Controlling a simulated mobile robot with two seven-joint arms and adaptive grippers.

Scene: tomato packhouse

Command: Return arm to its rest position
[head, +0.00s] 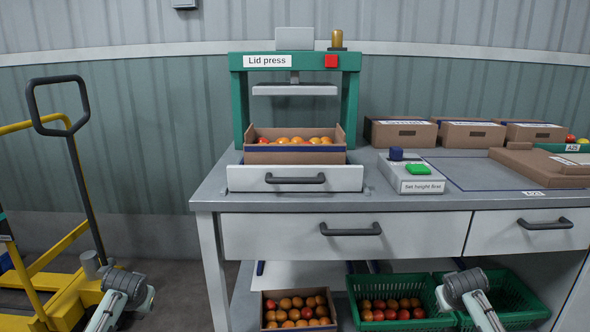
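Part of my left arm (125,285) shows at the lower left, in front of the yellow pallet truck. Part of my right arm (466,289) shows at the lower right, in front of the green crates under the bench. Only a grey joint and pale link pieces of each arm are visible. Both arms are low, below the bench top and apart from the things on it. No fingers of either gripper can be seen.
The bench (213,193) carries a green lid press (238,100) with a tomato carton (295,156) on its tray (250,178). A control box (418,184) and several cartons (404,133) stand to the right. Tomato crates (342,318) sit below. A yellow pallet truck (60,265) stands left.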

